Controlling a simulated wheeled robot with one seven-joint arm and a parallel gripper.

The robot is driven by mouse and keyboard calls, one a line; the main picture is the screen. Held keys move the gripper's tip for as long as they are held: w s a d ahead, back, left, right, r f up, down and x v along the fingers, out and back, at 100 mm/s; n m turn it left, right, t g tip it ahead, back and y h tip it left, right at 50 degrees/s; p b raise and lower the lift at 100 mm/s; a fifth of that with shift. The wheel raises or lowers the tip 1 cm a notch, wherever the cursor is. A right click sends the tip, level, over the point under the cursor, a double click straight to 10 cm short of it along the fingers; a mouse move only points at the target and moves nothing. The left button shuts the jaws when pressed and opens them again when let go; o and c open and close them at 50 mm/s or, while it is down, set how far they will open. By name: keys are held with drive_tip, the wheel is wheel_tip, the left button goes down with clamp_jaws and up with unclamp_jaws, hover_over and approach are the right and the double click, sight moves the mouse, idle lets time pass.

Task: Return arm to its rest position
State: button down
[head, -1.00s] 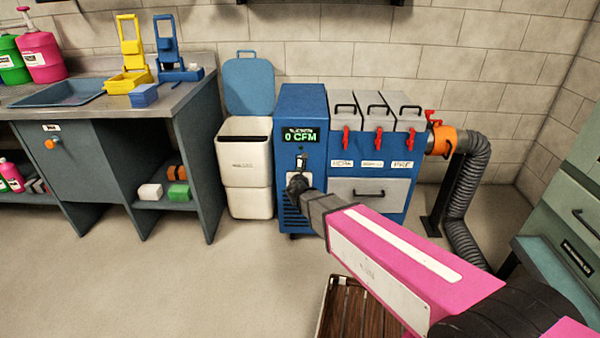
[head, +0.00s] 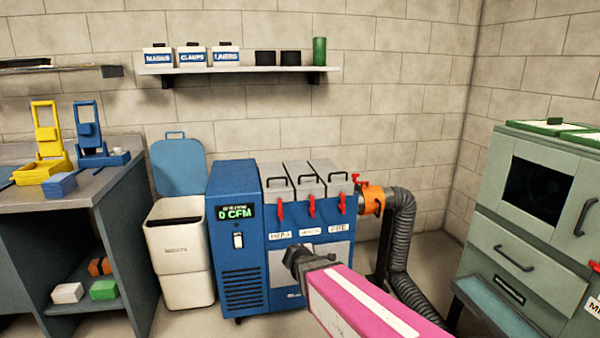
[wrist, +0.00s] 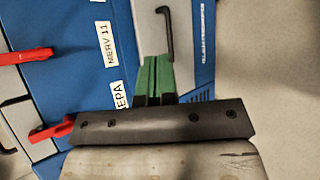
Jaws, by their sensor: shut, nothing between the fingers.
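My pink arm (head: 365,305) reaches in from the bottom right of the head view. My gripper (head: 290,254) at its end is dark and overlaps the lower front of the blue filter machine (head: 236,276). In the wrist view my gripper (wrist: 155,88) is shut and empty, with the machine's grey panel and blue front beyond it. I cannot tell the exact gap to the machine. The machine's display (head: 237,212) reads 0 CFM, with a white switch (head: 238,240) below it.
A white bin (head: 180,270) with a raised blue lid stands left of the machine. A workbench (head: 100,190) is further left. An orange collar and ribbed grey duct (head: 400,235) stand right of the machine. A green-grey cabinet (head: 540,240) is at the right. A wall shelf (head: 235,71) holds boxes.

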drive_tip(key=s+d+f+m+g+y, duration=0.1)
drive_tip(key=s+d+m+g+y, duration=0.1)
drive_tip(key=s+d+m+g, duration=0.2)
drive_tip(key=s+d+f+m+g+y, duration=0.2)
drive_tip(key=s+d+m+g, duration=0.3)
drive_tip(key=s+d+m, duration=0.5)
drive_tip(key=shift+s+d+f+m+g+y, duration=0.15)
drive_tip(key=shift+s+f+m+g+y, duration=0.4)
drive_tip(key=shift+m, duration=1.45)
drive_tip(key=shift+w+r+t, duration=0.1)
drive_tip(key=shift+r+t, duration=0.15)
drive_tip(key=shift+r, duration=0.05)
